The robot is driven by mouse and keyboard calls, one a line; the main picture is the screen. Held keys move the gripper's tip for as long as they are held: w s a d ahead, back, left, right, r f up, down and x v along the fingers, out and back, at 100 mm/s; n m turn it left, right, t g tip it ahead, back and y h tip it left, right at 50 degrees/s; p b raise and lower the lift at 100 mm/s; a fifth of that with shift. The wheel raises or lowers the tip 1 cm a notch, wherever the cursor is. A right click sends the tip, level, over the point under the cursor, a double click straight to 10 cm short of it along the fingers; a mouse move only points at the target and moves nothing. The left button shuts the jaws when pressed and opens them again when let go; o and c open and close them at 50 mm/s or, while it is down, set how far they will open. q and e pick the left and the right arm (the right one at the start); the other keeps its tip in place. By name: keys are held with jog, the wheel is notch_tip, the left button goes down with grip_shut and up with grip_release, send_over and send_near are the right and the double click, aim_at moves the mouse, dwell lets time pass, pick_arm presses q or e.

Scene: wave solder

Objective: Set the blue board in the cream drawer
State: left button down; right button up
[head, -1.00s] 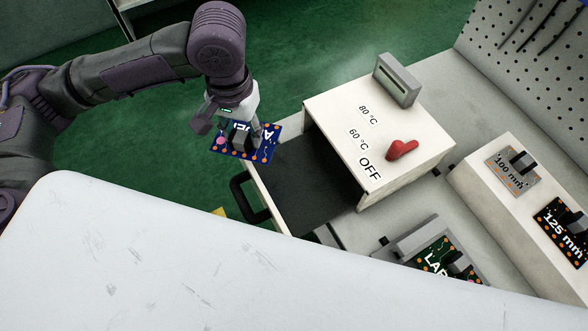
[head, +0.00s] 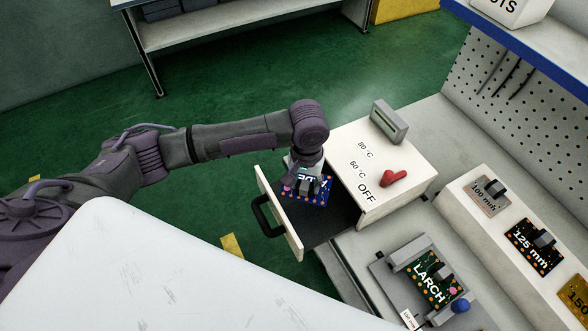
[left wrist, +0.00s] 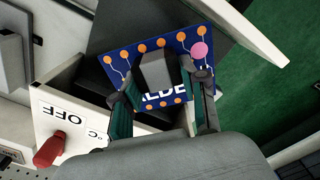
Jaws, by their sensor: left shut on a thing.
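The blue board (head: 321,191) has orange dots, a pink dot and a grey block on top. My left gripper (head: 303,184) is shut on that block, and the hold also shows in the left wrist view (left wrist: 163,76). The board (left wrist: 185,45) is over the open cream drawer (head: 279,212), inside its outline as seen from the head. I cannot tell whether it touches the dark drawer floor (head: 333,222). The drawer is pulled out from a cream box (head: 385,160) with a red knob (head: 393,178) pointing near OFF. My right gripper is not in view.
A grey fixture holds a green LARCH board (head: 436,278) at the front right. A cream ledge (head: 508,215) carries several labelled boards. A grey slotted block (head: 389,121) stands on the box. A white surface (head: 150,275) fills the lower left.

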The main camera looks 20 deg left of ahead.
aim_at(308, 207)
pick_arm(q)
jog(key=shift+s+d+f, duration=0.15)
jog(key=shift+d+f, duration=0.1)
jog(key=shift+d, duration=0.1)
jog(key=shift+d+f+p, duration=0.15)
jog(key=shift+f+p, duration=0.2)
jog(key=shift+p, duration=0.05)
jog(key=shift+d+f, duration=0.1)
jog(key=shift+f, duration=0.2)
jog(key=shift+r+p, duration=0.15)
jog(key=shift+p, duration=0.4)
jog(key=shift+f, duration=0.3)
notch_tip(308, 207, down, 4)
jog(key=shift+b, duration=0.6)
jog(key=shift+f, duration=0.85)
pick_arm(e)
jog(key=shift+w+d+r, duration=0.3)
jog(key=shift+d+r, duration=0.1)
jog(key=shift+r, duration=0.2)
pick_arm(q)
jog(key=shift+f+b, duration=0.4)
jog(key=shift+f, duration=0.1)
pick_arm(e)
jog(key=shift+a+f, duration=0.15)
